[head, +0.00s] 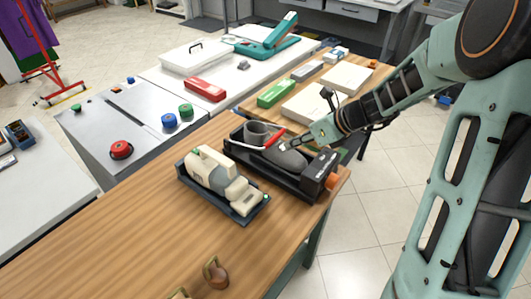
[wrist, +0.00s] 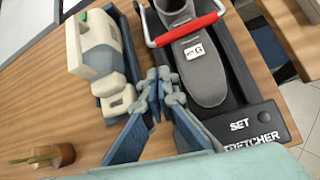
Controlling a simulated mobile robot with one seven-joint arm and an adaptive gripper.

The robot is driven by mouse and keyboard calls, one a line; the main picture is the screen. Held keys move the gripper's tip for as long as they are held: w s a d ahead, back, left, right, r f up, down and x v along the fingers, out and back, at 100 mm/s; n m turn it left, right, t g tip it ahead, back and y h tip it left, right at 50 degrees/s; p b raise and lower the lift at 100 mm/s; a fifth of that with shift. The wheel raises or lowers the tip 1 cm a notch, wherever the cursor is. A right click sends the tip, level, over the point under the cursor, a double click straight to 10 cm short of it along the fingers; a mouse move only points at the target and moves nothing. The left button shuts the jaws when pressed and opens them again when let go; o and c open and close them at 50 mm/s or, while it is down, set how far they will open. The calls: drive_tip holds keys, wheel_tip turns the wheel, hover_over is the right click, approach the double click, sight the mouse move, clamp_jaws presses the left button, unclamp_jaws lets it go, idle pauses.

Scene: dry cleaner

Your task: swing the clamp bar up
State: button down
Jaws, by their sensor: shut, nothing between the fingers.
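The clamp bar (wrist: 188,29) is a red grip on thin metal side arms. In the wrist view it lies across the upper of a grey shoe (wrist: 205,70) in the black stretcher (wrist: 245,70). In the head view the red clamp bar (head: 275,138) sits over the shoe, between its opening and toe. My gripper (wrist: 160,74) is shut and empty. In the wrist view its tips appear beside the shoe, below the bar's left end, apart from the bar. In the head view my gripper (head: 296,142) is above the shoe, close to the bar; contact is not clear there.
A beige device (head: 214,175) on a dark tray stands left of the stretcher. Green and white boxes (head: 275,93) lie behind. A grey cabinet with a red button (head: 121,149) is at the left. The front wooden tabletop (head: 130,250) is mostly clear.

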idle(0.3)
drive_tip(key=x, duration=1)
drive_tip(key=shift+b, duration=0.35)
drive_tip(key=shift+r, duration=0.15)
